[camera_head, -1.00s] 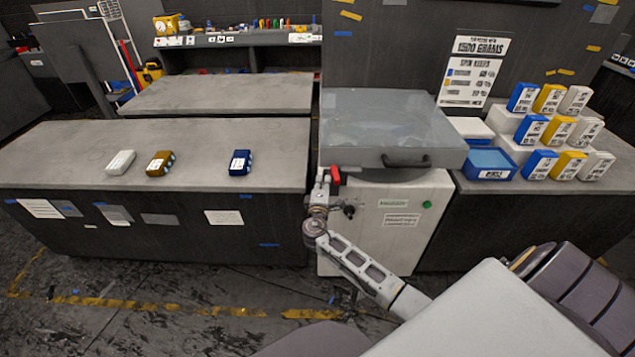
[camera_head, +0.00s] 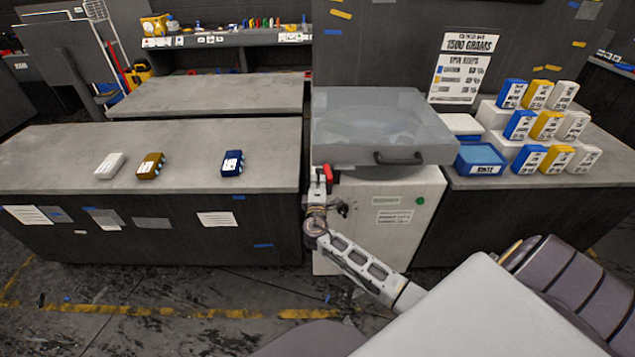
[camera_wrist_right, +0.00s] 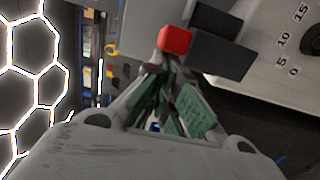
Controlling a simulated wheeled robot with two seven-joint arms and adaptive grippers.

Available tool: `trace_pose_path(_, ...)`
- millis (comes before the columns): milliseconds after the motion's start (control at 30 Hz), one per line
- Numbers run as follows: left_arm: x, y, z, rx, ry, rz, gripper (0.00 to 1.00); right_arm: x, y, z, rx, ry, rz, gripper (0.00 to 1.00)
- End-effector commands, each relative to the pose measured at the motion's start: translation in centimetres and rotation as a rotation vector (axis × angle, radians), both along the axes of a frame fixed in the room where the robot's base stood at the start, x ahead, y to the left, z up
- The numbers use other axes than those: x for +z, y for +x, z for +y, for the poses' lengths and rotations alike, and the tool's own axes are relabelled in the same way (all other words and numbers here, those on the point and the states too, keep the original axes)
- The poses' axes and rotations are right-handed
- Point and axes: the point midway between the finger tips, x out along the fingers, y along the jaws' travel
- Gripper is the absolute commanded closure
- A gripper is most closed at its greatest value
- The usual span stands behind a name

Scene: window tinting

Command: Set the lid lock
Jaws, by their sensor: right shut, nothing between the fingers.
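The grey translucent lid (camera_head: 360,125) is down over the white machine (camera_head: 415,185), with a dark handle (camera_head: 398,158) at its front edge. The red lid lock (camera_head: 328,174) is at the machine's front left corner, just below the lid; its red end (camera_wrist_right: 175,40) shows large in the right wrist view. My right gripper (camera_head: 319,192) is just below the red piece, and its fingers (camera_wrist_right: 158,82) are shut and empty. The fingertips lie very close to the red piece; I cannot tell whether they touch. My left gripper is out of view.
A dial scale (camera_wrist_right: 290,45) with numbers is on the machine's front, close to my right gripper. The left counter (camera_head: 60,165) holds white, brown and blue packs. Boxes and a blue tray (camera_head: 481,158) are on the right counter. The floor in front has free room.

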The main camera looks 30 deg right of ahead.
Motion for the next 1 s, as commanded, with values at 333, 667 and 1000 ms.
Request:
trace_pose_path(333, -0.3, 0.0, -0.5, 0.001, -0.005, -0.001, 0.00, 0.0, -0.3, -0.2, 0.037, -0.002, -0.001, 1.00)
trace_pose_path(667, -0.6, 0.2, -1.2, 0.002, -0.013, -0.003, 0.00, 0.0, -0.5, -0.5, 0.082, -0.001, 0.000, 1.00)
trace_pose_path(1000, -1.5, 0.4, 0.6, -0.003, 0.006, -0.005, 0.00, -0.1, -1.3, -1.2, 0.194, -0.004, 0.000, 1.00)
